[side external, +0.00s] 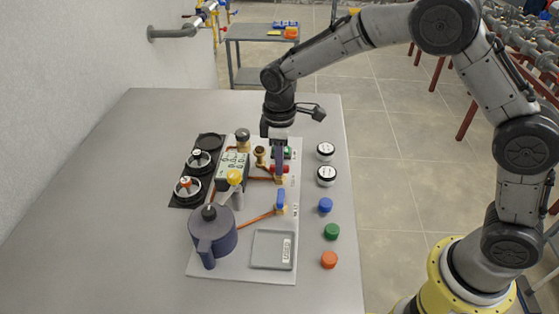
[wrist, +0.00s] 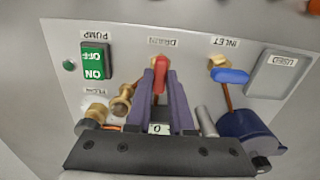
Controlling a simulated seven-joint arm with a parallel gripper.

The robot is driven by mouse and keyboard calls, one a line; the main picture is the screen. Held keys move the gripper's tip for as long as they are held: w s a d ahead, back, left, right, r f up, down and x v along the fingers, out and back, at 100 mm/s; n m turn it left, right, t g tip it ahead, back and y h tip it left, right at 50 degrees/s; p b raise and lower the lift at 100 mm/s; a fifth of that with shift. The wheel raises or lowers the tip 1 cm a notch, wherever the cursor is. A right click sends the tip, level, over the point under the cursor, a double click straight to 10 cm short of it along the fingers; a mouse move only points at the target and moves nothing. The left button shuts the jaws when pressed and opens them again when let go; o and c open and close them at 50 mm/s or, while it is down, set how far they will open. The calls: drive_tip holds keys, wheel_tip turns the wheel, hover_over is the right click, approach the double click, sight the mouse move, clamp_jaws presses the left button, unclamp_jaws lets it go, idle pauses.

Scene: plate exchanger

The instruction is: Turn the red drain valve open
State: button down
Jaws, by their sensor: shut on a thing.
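The red drain valve handle (wrist: 160,76) sits under the DRAIN label on the white panel (wrist: 130,32). It points toward the bottom of the wrist view, away from its brass fitting. My gripper (wrist: 161,76) has its two purple fingers on either side of the handle and is shut on it. In the side external view my gripper (side external: 279,172) reaches straight down to the panel, and the red handle (side external: 286,169) shows partly behind a finger. The finger hides much of the valve there.
The blue INLET handle (wrist: 230,76) lies crosswise to the right in the wrist view. A green ON/OFF pump switch (wrist: 95,61) is on the left. A brass fitting (wrist: 122,104) stands close to the left finger. A dark blue pot (side external: 212,232) stands on the panel's front left.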

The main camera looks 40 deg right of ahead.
drive_tip(key=shift+r, duration=0.1)
drive_tip(key=c, duration=0.8)
unclamp_jaws()
wheel_tip(320, 180, up, 14)
